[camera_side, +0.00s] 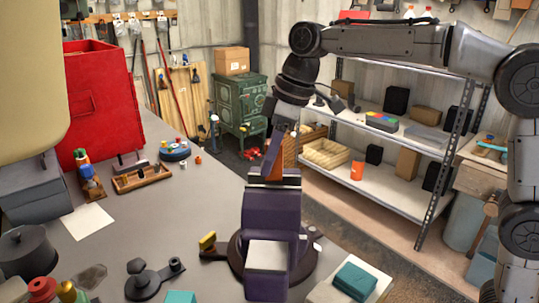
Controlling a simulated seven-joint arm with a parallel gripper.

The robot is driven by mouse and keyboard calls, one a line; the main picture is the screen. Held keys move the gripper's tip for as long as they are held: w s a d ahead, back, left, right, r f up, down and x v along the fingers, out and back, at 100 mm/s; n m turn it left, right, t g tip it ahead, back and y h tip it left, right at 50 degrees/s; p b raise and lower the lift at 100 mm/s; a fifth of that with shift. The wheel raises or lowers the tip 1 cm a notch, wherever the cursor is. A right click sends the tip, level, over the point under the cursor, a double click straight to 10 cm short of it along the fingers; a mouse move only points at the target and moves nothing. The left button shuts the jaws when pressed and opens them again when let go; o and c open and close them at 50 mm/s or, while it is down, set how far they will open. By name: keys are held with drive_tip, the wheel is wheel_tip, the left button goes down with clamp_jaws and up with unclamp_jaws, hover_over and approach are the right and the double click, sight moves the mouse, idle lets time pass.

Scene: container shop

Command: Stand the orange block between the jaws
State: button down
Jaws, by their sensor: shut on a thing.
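The purple vise (271,213) stands on the grey bench, with its jaws (274,180) at the top. The orange block (272,160) shows as a narrow, slightly tilted strip at the jaws. My gripper (282,128) points down from above, shut on the upper part of the block. The block's lower end meets the jaw tops in the picture; I cannot tell how far it sits between them.
A red cabinet (103,105) stands at the left. A wooden tool tray (140,178), a dark clamp-like part (145,279) and a teal block (355,279) are on the bench. A metal shelf (385,195) stands behind. Bare bench lies left of the vise.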

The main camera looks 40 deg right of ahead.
drive_tip(key=shift+f, duration=0.95)
drive_tip(key=c, duration=0.6)
unclamp_jaws()
drive_tip(key=shift+o, duration=0.4)
drive_tip(key=shift+f, duration=0.1)
drive_tip(key=shift+f, duration=0.15)
drive_tip(key=shift+r, duration=3.15)
